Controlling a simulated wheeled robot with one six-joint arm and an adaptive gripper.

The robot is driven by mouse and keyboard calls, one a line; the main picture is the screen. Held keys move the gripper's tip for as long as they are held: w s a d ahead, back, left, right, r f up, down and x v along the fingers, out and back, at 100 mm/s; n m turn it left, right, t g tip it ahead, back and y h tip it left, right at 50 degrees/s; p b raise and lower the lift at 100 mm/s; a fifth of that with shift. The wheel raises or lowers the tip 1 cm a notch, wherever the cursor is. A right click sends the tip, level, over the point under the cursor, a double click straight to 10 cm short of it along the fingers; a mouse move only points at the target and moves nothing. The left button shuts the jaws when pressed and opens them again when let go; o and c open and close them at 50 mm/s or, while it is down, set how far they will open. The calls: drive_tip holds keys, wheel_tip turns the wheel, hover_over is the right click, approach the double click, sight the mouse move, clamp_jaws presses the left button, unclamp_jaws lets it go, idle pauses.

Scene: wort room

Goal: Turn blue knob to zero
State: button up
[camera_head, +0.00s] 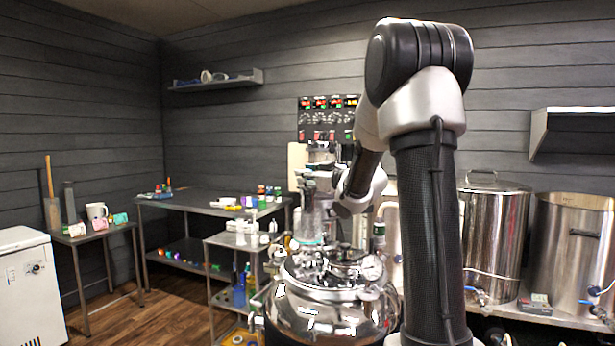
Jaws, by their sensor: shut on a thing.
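A dark control panel (326,118) with red and green lit displays, a row of dials and red switches stands behind the steel vessel. I cannot make out a blue knob on it; the lower part of the panel is partly hidden and its controls are very small. My gripper (312,186) is left of my wrist, in front of and below the panel. It is small and cluttered in this view. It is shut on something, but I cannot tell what.
A shiny steel vessel (325,305) with fittings on its lid stands in front. A small steel shelf table (225,240) with bottles is to its left. Large steel kettles (494,240) stand at the right. A long table (205,205) is at the back left.

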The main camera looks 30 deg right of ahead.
drive_tip(key=n+g+y, duration=0.1)
drive_tip(key=y, duration=0.1)
drive_tip(key=n+y, duration=0.2)
drive_tip(key=y, duration=0.1)
drive_tip(key=shift+d+f+n+g, duration=0.1)
drive_tip(key=shift+d+n+g, duration=0.05)
drive_tip(key=shift+n+g, duration=0.2)
drive_tip(key=shift+n+g+y, duration=2.45)
drive_tip(key=shift+g+y, duration=0.2)
drive_tip(key=shift+y, duration=0.45)
drive_tip(key=o, duration=0.8)
drive_tip(key=shift+c, duration=0.2)
drive_tip(key=v, duration=1.1)
drive_tip(key=shift+s+d, duration=0.2)
drive_tip(key=shift+d, duration=0.1)
